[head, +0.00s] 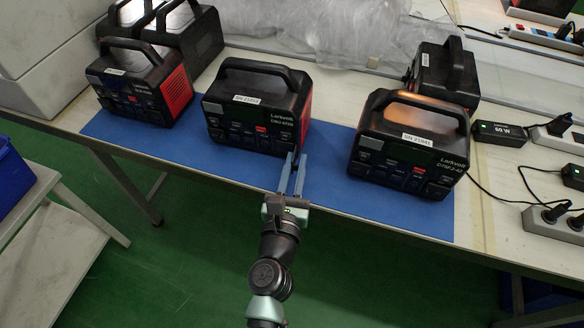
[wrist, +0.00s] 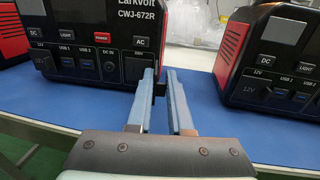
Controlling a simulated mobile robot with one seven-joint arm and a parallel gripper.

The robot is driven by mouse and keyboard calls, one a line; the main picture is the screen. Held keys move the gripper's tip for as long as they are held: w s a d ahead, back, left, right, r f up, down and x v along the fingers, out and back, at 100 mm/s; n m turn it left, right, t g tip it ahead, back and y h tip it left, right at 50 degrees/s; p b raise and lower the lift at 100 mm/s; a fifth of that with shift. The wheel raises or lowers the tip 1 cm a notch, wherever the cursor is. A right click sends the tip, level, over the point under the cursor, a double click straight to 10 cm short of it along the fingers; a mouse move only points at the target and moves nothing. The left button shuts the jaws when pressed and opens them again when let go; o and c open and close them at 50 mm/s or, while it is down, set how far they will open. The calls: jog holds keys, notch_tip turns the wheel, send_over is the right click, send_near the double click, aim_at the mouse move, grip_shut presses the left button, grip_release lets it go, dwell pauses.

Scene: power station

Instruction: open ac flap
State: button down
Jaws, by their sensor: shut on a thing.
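The middle power station (head: 250,106), a black box with a carry handle and a red button, stands on the blue mat. Its front also shows in the wrist view (wrist: 85,25), with an AC label near the lower right corner. My gripper (head: 296,158) is at that lower right corner, its two blue-grey fingers pointing at the front. In the wrist view the fingertips (wrist: 160,77) are close together around a small dark piece (wrist: 160,86), which looks like the AC flap. The fingers hide most of the flap and the AC outlet, so its angle is unclear.
Another power station (head: 412,145) stands to the right, and one (head: 142,85) to the left. The blue mat (head: 335,205) is bare between the middle and right stations. Chargers, power strips and cables (head: 550,222) lie at the right.

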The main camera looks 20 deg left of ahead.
aim_at(298, 146)
jog(key=shift+w+d+f+n+y+b, duration=0.1)
jog(key=shift+d+n+y+b, duration=0.2)
jog(key=shift+y+b, duration=0.25)
jog(key=shift+w+d+f+n+y+b, duration=0.15)
jog(key=shift+n+y+b, duration=0.2)
jog(key=shift+y, duration=0.2)
jog(key=n+y+b, duration=0.1)
jog(key=n+g+y+b, duration=0.1)
jog(key=y, duration=0.1)
jog(key=shift+w+d+r+g+y, duration=0.15)
jog(key=shift+d+g+y, duration=0.15)
jog(key=shift+d, duration=0.1)
jog(key=shift+w+d+r+n+g+y+b, duration=0.1)
jog(key=shift+w+d+n+g+y+b, duration=0.15)
jog(key=shift+n+g+y, duration=0.45)
jog(key=shift+w+d+r+n+g+y+b, duration=0.1)
jog(key=shift+n+g+y+b, duration=0.2)
jog(key=shift+n+g+y, duration=0.45)
jog(key=shift+w+d+n+g+y+b, duration=0.1)
jog(key=shift+w+n+g+y+b, duration=0.15)
jog(key=shift+n+y, duration=0.6)
jog(key=shift+y, duration=0.4)
jog(key=c, duration=0.9)
grip_release()
jog(key=shift+s, duration=0.1)
